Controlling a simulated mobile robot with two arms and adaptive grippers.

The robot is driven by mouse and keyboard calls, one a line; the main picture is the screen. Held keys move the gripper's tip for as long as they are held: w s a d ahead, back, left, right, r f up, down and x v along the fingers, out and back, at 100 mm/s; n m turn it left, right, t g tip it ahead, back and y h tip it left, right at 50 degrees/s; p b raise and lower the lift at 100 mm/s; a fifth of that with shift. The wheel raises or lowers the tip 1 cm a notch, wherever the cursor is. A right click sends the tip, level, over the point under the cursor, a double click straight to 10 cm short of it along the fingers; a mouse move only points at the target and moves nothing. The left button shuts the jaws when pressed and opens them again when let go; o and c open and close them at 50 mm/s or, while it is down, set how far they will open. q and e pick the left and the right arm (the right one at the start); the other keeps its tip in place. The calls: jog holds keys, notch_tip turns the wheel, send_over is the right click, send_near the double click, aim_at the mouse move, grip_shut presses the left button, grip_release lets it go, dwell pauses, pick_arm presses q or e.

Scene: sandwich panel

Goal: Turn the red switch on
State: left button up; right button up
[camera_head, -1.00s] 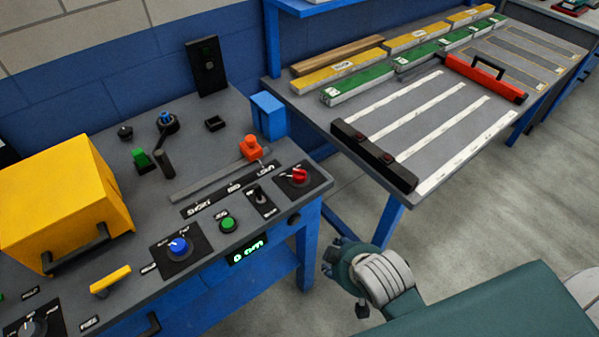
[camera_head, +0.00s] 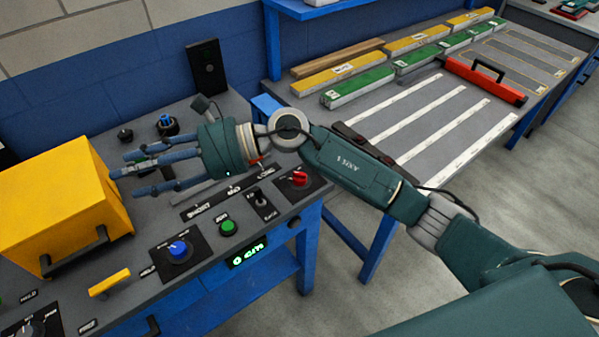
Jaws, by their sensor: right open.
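The red switch (camera_head: 299,178) is a red rotary knob on a black plate at the right front corner of the grey control panel (camera_head: 140,285). My right gripper (camera_head: 128,172) is open and empty, with its blue-grey fingers spread and pointing left. It hangs over the panel, left of the red switch and close to the yellow box in the picture. My right wrist and forearm pass just behind and above the red switch, which stays visible. The orange slider is mostly hidden behind my wrist. My left gripper is not in view.
A yellow box (camera_head: 60,205) with a dark handle stands on the panel's left. A blue knob (camera_head: 179,250), a green button (camera_head: 228,227) and a black toggle (camera_head: 260,200) sit along the front. A second table (camera_head: 440,130) with bars and a red toolbox stands right.

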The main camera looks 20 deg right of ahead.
jog(key=w+d+f+n+g+h, duration=0.1)
jog(key=w+d+f+n+h, duration=0.1)
jog(key=d+f+n+h, duration=0.3)
jog(key=n+h, duration=0.2)
jog(key=h, duration=1)
send_near(300, 173)
notch_tip(300, 173, down, 10)
jog(key=p, duration=0.2)
jog(key=shift+s+d+p, duration=0.1)
jog(key=shift+p, duration=0.25)
jog(key=shift+c, duration=0.2)
jog(key=c, duration=1.1)
